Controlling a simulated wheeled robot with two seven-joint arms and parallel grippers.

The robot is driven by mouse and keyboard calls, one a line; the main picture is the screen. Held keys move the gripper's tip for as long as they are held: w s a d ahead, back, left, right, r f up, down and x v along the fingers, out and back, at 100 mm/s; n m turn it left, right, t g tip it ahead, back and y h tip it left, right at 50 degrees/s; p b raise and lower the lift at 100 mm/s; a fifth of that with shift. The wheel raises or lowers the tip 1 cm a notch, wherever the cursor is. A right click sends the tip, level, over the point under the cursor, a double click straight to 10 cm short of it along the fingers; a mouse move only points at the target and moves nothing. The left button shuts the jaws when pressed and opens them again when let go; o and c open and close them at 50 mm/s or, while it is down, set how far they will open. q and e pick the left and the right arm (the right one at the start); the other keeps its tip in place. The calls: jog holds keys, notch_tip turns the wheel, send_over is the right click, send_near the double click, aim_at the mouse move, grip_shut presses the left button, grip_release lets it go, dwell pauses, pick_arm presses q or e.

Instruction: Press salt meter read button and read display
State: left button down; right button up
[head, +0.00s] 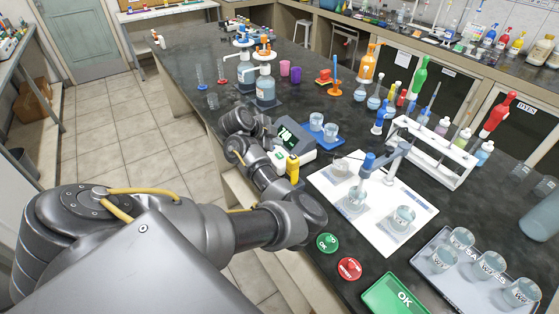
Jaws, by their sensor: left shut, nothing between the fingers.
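A grey bench meter (318,151) with a dark, lit green display stands on the black bench near its left edge; I take it as the salt meter. Its display digits are too small to read surely. My left arm reaches over the bench edge and bends back. My left gripper (268,129) is shut and empty, close to the left side of the meter. The wrist partly hides it, and I cannot tell whether it touches the meter. The read button is not discernible. My right gripper is not in view.
A yellow device (293,168) stands just in front of the meter. A blue tray (331,137) with beakers is behind it. A white board (385,238) with a burette stand and beakers lies to the right. Green and red buttons (349,268) are nearer. Bottles stand behind.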

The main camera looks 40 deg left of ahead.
aim_at(277, 158)
pick_arm(q)
jog(key=shift+f+b, duration=0.3)
jog(key=shift+f, duration=1.1)
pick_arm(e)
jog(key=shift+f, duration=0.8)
pick_arm(q)
jog(key=shift+f, duration=0.2)
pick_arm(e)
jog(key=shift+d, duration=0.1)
pick_arm(q)
jog(key=shift+f, duration=0.2)
jog(key=shift+f, duration=0.5)
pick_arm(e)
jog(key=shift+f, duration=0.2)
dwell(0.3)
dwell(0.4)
pick_arm(q)
jog(key=shift+r+p, duration=0.75)
jog(key=shift+r, duration=0.15)
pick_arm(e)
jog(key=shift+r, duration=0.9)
pick_arm(q)
notch_tip(277, 158, up, 5)
jog(key=p, duration=0.4)
jog(key=shift+p, duration=0.35)
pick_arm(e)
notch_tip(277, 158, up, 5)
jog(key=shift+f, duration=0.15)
